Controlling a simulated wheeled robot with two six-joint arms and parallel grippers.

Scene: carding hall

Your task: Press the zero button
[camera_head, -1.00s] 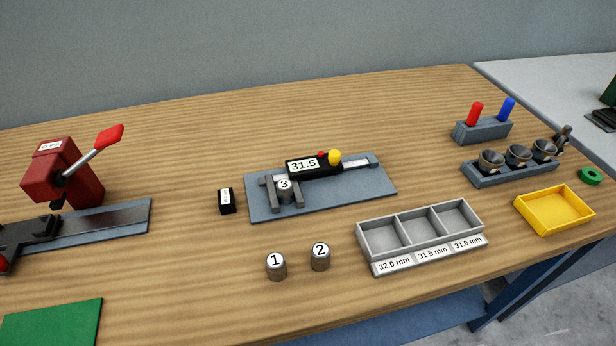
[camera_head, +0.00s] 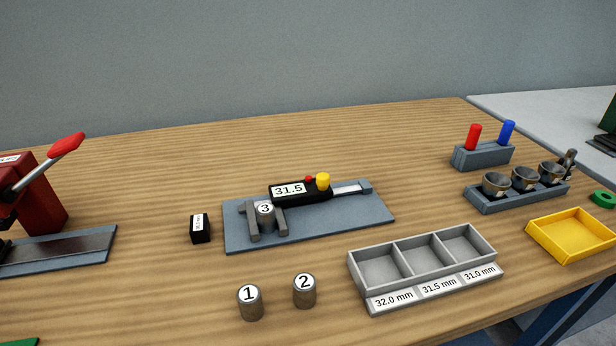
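A digital caliper (camera_head: 288,195) lies on a blue-grey plate (camera_head: 345,217) in the middle of the table. Its display reads 31.5. A small red button (camera_head: 309,179) and a larger yellow knob (camera_head: 323,181) sit on top of its body; neither carries a readable label. A cylinder marked 3 (camera_head: 265,218) stands between the caliper's jaws; I cannot tell whether both jaws touch it. A small black block (camera_head: 200,229) with a white label, too small to read, stands left of the plate. Neither of my grippers is in view.
Cylinders 1 (camera_head: 250,303) and 2 (camera_head: 304,291) stand in front of the plate. A three-compartment grey tray (camera_head: 352,275) is front right, empty. A yellow tray (camera_head: 540,249), a cup rack (camera_head: 483,205) and a red-and-blue peg block (camera_head: 484,156) are right. A red lever press (camera_head: 45,205) is left.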

